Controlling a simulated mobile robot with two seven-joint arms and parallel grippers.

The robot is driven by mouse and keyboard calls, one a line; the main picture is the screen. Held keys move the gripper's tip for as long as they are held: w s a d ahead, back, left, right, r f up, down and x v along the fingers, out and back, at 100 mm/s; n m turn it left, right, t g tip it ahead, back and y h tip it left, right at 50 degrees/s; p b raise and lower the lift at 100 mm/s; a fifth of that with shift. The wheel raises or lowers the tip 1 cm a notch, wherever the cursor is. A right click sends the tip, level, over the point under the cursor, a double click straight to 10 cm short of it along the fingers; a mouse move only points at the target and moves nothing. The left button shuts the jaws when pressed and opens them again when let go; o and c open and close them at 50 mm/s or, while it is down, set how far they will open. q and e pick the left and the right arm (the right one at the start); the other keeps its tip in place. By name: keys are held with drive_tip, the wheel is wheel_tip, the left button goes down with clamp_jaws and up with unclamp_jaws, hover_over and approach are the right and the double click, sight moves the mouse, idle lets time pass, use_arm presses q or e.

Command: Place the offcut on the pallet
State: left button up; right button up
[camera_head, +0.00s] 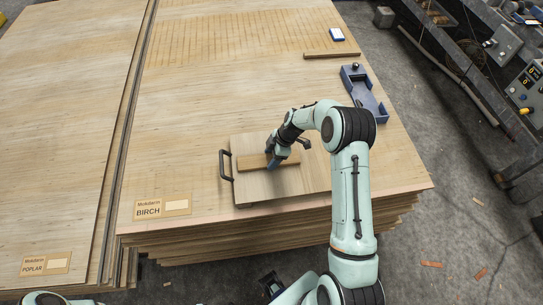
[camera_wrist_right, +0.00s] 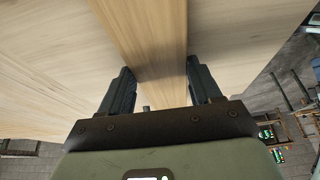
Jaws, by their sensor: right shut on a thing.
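The offcut, a narrow wooden strip (camera_head: 250,162), is held in my right gripper (camera_head: 273,161). In the right wrist view the offcut (camera_wrist_right: 143,35) runs between the two dark fingers of the gripper (camera_wrist_right: 160,78), one on each side. I cannot tell whether the offcut touches the board. My left gripper is not in view.
The birch stack (camera_head: 230,105) is mostly clear on top. The poplar stack (camera_head: 55,130) stands at left. A machine with controls (camera_head: 515,70) is at far right.

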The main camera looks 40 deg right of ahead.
drive_tip(key=o, duration=1.1)
drive_tip(key=shift+f, duration=0.1)
drive_tip(key=v, duration=1.2)
